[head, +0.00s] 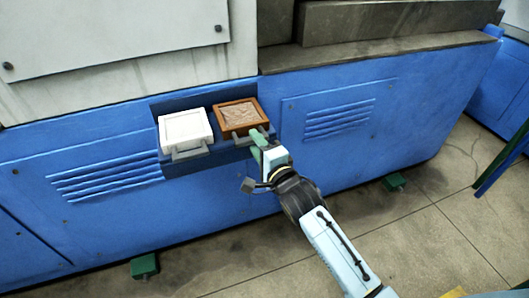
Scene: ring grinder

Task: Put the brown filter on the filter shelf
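The brown filter (239,117) is a square brown frame with a textured panel and a grey handle at its front. It sits at the right side of the dark blue filter shelf (172,103), which is set in the blue machine's side. My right gripper (258,147), with green fingertips, is at the filter's handle and covers part of it. Whether its fingers are closed on the handle is too small to tell. My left gripper is out of view.
A white filter (185,130) with a grey handle sits on the shelf, left of the brown one. The blue machine (230,190) has vent slots on both sides of the shelf. The tiled floor (400,230) in front is mostly clear. Green feet (145,266) stick out below the machine.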

